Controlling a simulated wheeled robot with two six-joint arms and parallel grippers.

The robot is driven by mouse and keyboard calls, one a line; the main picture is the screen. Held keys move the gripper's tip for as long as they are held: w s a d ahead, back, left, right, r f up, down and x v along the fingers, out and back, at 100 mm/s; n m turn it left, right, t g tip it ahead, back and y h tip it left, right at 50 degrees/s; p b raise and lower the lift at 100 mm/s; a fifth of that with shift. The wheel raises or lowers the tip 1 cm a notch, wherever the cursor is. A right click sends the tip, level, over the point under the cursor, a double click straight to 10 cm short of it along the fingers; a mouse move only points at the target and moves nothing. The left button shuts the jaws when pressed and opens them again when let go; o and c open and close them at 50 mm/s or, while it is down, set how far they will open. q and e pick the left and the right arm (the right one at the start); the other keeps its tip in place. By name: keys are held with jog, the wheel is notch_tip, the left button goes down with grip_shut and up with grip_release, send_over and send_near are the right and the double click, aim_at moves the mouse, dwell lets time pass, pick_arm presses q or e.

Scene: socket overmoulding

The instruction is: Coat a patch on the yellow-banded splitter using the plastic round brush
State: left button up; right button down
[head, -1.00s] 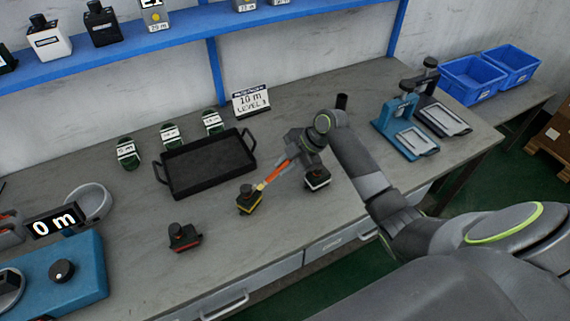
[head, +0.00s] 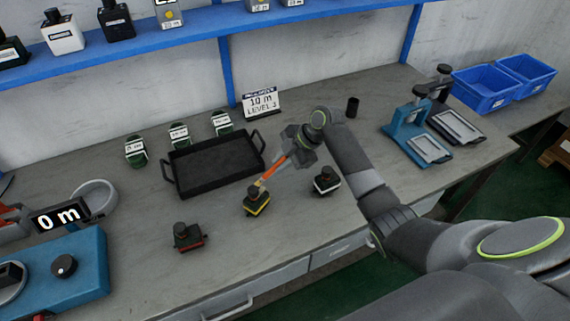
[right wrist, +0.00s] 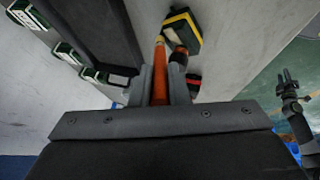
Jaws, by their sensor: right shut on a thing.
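The yellow-banded splitter (head: 256,207), a small black block with a round knob, stands on the bench below the brush. It also shows at the top of the right wrist view (right wrist: 183,22). My right gripper (head: 292,156) is shut on the orange handle of the round brush (head: 272,174). The handle also shows between the fingers in the right wrist view (right wrist: 159,85). The brush slants down to the left, its tip at or just above the splitter's top; I cannot tell whether they touch.
A white-banded splitter (head: 326,187) stands close to the right and a red-banded one (head: 187,242) to the front left. A black tray (head: 172,189) lies behind, with several green-and-white containers. A black cup (head: 352,107) and clamp presses (head: 407,140) stand right.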

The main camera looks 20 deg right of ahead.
jog(key=shift+s+d+p, duration=1.05)
jog(key=shift+s+d, duration=0.1)
jog(key=shift+s, duration=0.55)
jog(key=shift+w+a+f+b, duration=0.1)
jog(key=shift+w+a+b, duration=0.65)
jog(key=shift+w+a, duration=0.75)
jog(key=shift+s, duration=0.1)
jog(key=s+d+p, duration=0.2)
jog(key=s, duration=0.1)
jog(key=shift+s+d, duration=0.1)
jog(key=shift+s, duration=0.05)
